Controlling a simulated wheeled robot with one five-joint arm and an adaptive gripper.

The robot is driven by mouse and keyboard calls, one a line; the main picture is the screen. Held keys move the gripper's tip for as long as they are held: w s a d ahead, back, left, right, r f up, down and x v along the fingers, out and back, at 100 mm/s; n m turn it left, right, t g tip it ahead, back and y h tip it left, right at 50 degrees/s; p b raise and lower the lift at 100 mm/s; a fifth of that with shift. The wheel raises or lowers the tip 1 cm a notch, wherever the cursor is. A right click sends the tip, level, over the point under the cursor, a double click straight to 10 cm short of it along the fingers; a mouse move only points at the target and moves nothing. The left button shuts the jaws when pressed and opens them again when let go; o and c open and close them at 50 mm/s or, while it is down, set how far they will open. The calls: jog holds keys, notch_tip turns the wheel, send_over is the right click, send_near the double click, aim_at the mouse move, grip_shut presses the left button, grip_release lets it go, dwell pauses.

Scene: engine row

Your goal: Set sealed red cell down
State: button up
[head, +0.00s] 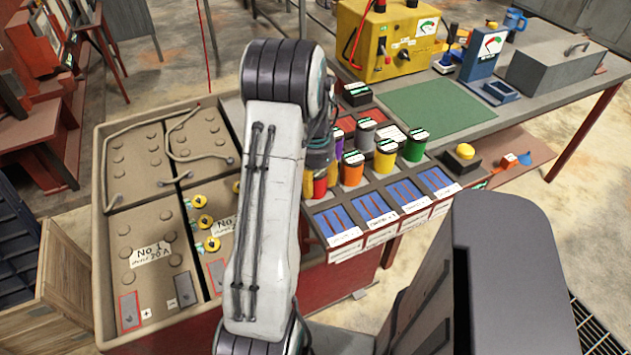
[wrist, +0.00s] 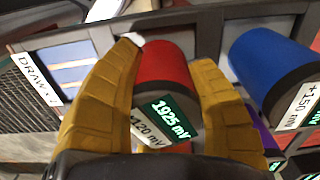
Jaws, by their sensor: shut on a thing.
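The red cell (wrist: 163,65) is between the two yellow fingers of my gripper (wrist: 160,95) in the wrist view. Its dark end has a green display reading 1925 mV and a white label that seems to read 120 mV. In the head view my gripper (head: 321,176) is partly hidden by my arm, and the red cell (head: 320,188) shows low between its fingers. It is at the left end of the row of coloured cells, above the blue-lined drawers. I cannot tell whether its base touches anything.
A blue cell (wrist: 265,62) labelled +150 mV is close right in the wrist view. Orange (head: 351,170), yellow (head: 385,157) and green (head: 415,146) cells stand to the right. Blue-lined drawers (head: 375,208) are in front. A large battery case (head: 150,250) is left; a green mat (head: 432,108) is bare.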

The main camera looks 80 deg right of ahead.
jog(key=shift+f, duration=0.1)
jog(key=o, duration=1.2)
notch_tip(320, 180, up, 12)
jog(key=shift+r+p, duration=0.1)
jog(key=shift+p, duration=0.25)
